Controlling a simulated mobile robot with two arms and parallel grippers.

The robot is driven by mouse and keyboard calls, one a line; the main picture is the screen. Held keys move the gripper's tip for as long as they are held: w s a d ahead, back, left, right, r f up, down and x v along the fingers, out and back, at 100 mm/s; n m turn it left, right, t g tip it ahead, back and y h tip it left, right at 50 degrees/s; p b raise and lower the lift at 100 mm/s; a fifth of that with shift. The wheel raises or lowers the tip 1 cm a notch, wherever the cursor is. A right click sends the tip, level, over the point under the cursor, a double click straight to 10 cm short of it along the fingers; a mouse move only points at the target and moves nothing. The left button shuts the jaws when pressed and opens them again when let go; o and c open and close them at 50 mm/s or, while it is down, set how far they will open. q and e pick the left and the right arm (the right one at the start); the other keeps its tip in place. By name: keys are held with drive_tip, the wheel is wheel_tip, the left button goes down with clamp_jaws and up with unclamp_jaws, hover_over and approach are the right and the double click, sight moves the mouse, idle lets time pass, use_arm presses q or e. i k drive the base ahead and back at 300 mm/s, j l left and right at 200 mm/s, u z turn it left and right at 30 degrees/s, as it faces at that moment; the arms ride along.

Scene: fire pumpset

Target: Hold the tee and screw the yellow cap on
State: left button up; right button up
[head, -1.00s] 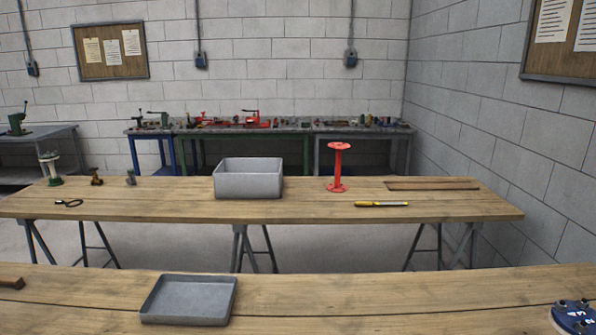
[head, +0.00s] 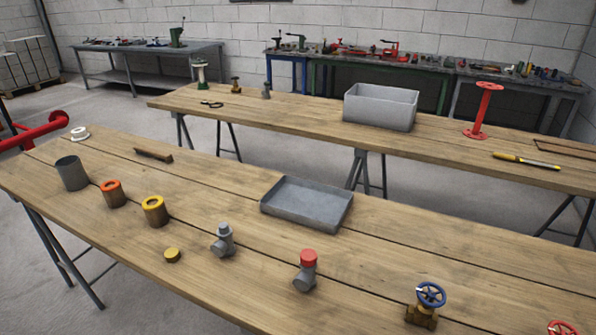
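A small yellow cap (head: 172,255) lies on the near wooden table in the head view, left of centre and close to the front edge. A grey tee (head: 223,241) stands on the same table just right of the cap, apart from it. A second grey fitting with a red cap on top (head: 306,271) stands further right. Neither of my grippers is in view.
The near table (head: 400,255) also holds a grey tray (head: 306,205), a yellow-rimmed cylinder (head: 154,210), an orange-rimmed cylinder (head: 114,193), a grey cup (head: 72,173) and a blue-wheeled valve (head: 427,302). The far table bears a grey bin (head: 380,108).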

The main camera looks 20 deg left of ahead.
sight(225, 247)
drive_tip(key=u, duration=1.25)
